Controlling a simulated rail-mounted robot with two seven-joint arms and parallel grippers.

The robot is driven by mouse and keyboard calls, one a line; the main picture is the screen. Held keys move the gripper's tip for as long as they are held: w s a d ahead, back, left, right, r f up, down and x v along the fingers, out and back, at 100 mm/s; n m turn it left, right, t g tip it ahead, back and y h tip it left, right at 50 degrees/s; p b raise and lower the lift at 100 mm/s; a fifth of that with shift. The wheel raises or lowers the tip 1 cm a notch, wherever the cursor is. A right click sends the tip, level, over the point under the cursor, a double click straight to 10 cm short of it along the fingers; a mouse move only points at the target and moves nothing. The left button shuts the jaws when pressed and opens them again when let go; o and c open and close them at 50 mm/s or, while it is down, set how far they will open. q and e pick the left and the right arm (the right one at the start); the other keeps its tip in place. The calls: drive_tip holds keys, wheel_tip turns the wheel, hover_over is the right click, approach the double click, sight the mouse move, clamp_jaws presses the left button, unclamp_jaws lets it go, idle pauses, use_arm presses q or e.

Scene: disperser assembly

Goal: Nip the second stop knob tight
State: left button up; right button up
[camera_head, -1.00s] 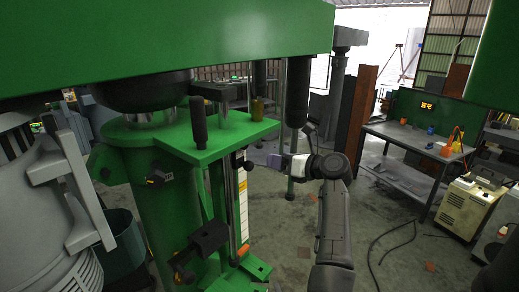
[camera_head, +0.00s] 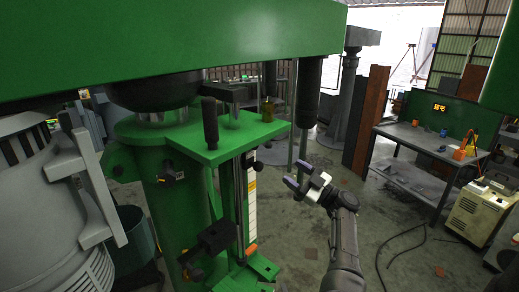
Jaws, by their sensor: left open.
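The green disperser stand (camera_head: 165,215) fills the left half of the head view. A slim vertical rod runs down from its green plate (camera_head: 228,138). A small dark knob (camera_head: 248,160) sits near the rod, just below the plate. Another dark knob (camera_head: 171,179) is on the column, and a black clamp block (camera_head: 216,237) with a dark knob (camera_head: 193,273) is lower down. I cannot tell which is the second stop knob. My left gripper (camera_head: 297,175) is open and empty, right of the upper rod knob and apart from it, its two fingers pointing up and left. My right gripper is not in view.
A green beam (camera_head: 170,45) spans the top. A dark cylinder (camera_head: 308,90) hangs beneath it above my left gripper, with thin shafts nearby. A grey motor housing (camera_head: 40,215) stands at the left. A workbench (camera_head: 420,140) stands right.

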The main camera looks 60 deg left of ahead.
use_arm(q)
drive_tip(key=shift+m, duration=0.7)
drive_tip(key=p+x, duration=0.4)
drive_tip(key=x, duration=1)
drive_tip(key=shift+d, duration=0.1)
drive_tip(key=shift+c, duration=0.2)
